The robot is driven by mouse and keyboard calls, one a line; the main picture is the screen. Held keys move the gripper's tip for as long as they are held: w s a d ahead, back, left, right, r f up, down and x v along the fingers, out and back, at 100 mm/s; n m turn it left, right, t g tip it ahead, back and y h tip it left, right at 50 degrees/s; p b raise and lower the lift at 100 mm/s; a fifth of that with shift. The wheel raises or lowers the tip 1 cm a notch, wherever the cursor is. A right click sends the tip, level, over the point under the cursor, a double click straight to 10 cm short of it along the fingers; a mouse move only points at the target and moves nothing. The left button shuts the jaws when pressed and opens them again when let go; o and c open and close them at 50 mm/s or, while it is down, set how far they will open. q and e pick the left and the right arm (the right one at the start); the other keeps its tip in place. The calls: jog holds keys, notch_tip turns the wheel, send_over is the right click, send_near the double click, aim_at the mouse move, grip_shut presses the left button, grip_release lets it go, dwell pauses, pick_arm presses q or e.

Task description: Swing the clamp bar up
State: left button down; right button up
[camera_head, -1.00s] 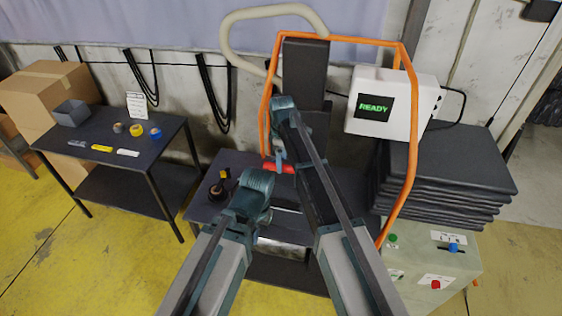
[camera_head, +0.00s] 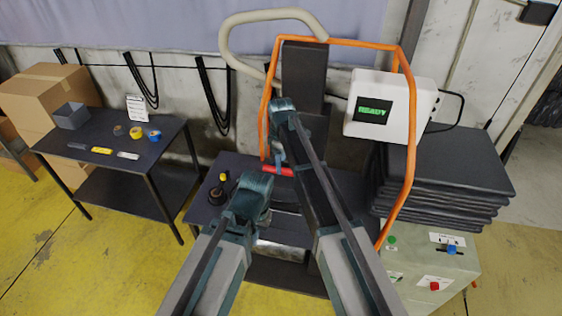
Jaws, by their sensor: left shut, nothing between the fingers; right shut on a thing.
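A red bar (camera_head: 284,171), which looks like the clamp bar's grip, lies level above the dark workbench (camera_head: 196,211) in front of the orange frame (camera_head: 265,118). My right gripper (camera_head: 279,160) is the upper one. It comes down onto the red bar from above and is shut on it. My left gripper (camera_head: 251,196) is lower, in front of the bench, shut and empty. Its fingertips are hidden behind its own wrist. The rest of the clamp is mostly hidden behind my arms.
A white box with a READY screen (camera_head: 373,110) hangs right of the frame. Stacked dark sheets (camera_head: 455,165) and a control box (camera_head: 440,265) stand at the right. A side table (camera_head: 80,145) with tape rolls is at the left. A dark tool (camera_head: 218,193) lies on the bench.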

jog(key=s+r+p, duration=0.3)
jog(key=s+r, duration=0.1)
jog(key=s, duration=1.2)
jog(key=shift+a, duration=0.3)
jog(key=s+d+m, duration=0.4)
jog(key=d+m, duration=0.3)
jog(key=m, duration=0.1)
jog(key=s+d+m, duration=0.4)
jog(key=d+m, duration=0.3)
jog(key=d, duration=0.1)
jog(key=s+a+f+n+b, duration=0.1)
jog(key=s+a+f+b, duration=0.1)
jog(key=f+b, duration=0.5)
jog(key=s+a+f+n+b, duration=0.1)
jog(key=s+a+f+b, duration=0.1)
jog(key=a+f+b, duration=0.3)
jog(key=s+a+f+n+h+b, duration=0.1)
jog(key=a+f+b, duration=0.3)
jog(key=f+b, duration=0.5)
jog(key=shift+s+f+n+g+b, duration=0.3)
jog(key=shift+s+f+n+b, duration=0.1)
jog(key=shift+f, duration=0.1)
jog(key=shift+a, duration=0.1)
